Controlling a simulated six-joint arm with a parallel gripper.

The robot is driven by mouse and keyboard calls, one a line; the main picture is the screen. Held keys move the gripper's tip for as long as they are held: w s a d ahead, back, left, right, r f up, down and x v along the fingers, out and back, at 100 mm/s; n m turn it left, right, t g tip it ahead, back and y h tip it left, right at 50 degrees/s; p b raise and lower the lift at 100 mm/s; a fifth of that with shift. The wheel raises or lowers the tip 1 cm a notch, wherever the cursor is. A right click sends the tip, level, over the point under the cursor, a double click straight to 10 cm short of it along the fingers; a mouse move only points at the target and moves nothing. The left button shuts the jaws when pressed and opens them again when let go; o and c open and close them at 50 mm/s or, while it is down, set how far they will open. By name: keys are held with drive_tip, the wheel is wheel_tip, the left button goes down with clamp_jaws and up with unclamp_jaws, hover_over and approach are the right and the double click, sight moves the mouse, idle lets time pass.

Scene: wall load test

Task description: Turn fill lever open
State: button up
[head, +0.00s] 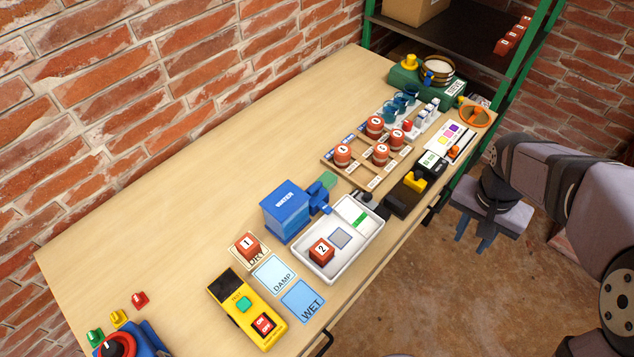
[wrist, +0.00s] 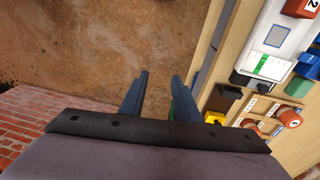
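A blue box labelled WATER (head: 287,211) stands on the bench behind a white tray (head: 345,259). A blue lever-like part (head: 320,196) sticks out on its right side, next to a green patch (head: 327,180); I cannot tell its exact setting. A red block marked 2 (head: 321,251) sits in the tray. My gripper (head: 472,238) is off the bench's front edge, over the floor, well to the right of the water box. In the wrist view its two blue fingers (wrist: 160,82) are apart with nothing between them. Part of a blue piece (wrist: 305,66) shows at the right edge there.
Right of the tray are dark blocks with a yellow part (head: 415,182), a rack of red weights (head: 368,155) and a green shelf (head: 455,45). In front left is a yellow meter (head: 246,309). The bench behind the water box is clear.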

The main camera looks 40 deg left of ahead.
drive_tip(key=w+a, duration=0.2)
drive_tip(key=a, duration=0.9)
drive_tip(key=t+y, duration=0.1)
drive_tip(key=t, duration=0.2)
approach(315, 186)
drive_tip(key=shift+m, duration=0.3)
drive_tip(key=shift+p+x, duration=1.55)
drive_tip(key=shift+x, duration=2.5)
clamp_jaws()
